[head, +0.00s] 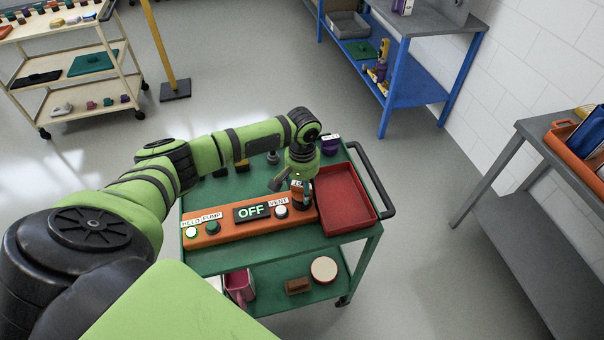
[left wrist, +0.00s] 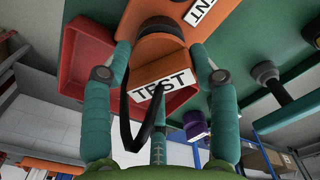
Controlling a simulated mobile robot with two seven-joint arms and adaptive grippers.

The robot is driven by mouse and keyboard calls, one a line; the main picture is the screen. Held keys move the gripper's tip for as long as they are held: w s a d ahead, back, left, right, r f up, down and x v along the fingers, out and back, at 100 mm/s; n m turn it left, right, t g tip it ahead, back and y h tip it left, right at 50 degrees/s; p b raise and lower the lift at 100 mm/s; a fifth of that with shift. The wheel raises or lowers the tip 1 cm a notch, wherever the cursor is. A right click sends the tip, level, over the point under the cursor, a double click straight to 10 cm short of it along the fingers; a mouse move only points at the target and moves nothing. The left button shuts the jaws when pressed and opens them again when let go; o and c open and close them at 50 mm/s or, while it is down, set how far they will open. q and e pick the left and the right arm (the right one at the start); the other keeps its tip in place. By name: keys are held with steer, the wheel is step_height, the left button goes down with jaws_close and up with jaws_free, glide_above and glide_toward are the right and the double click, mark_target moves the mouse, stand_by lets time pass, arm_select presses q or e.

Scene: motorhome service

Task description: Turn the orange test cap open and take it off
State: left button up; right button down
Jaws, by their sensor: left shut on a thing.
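The orange test cap (left wrist: 157,68) shows between my fingers in the left wrist view. A white TEST label (left wrist: 163,86) and a black strap loop hang by it. A dark round collar lies just beyond it. My left gripper (head: 300,190) reaches down to the right end of the orange panel (head: 228,231), and its fingers are closed around the cap. In the head view the gripper hides most of the cap. I cannot tell whether the cap is turned or still seated. My right gripper is in neither view.
The panel carries buttons, an OFF display (head: 251,212) and a VENT label. A red tray (head: 345,198) lies right beside it on the green cart (head: 214,262). A purple-topped item stands behind the tray. A blue shelf (head: 420,88) and a grey bench (head: 532,128) stand to the right.

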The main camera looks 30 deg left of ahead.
arm_select(q)
steer(key=shift+f+b, duration=0.4)
steer(key=shift+f, duration=0.8)
steer(key=o, duration=1.8)
steer(key=shift+c, duration=0.2)
